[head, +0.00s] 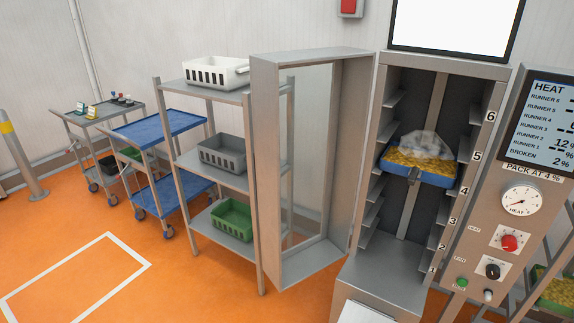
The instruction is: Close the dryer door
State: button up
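The dryer door (262,175) is a tall metal frame with a clear pane. It stands wide open, swung out to the left of the dryer cabinet (400,190). The other numbered shelf levels that I can see look empty. My gripper is not in view.
A shelf rack (163,150) with white, grey and green baskets stands close behind the door. A blue cart (160,127) and a grey cart stand further left. The control panel (505,215) is at right. Orange floor at the front left is clear.

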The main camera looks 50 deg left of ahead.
aim_at(353, 72)
jog(key=u, duration=3.1)
jog(key=i, duration=3.9)
jog(key=z, duration=4.2)
jog(key=i, duration=0.5)
jog(key=u, duration=0.05)
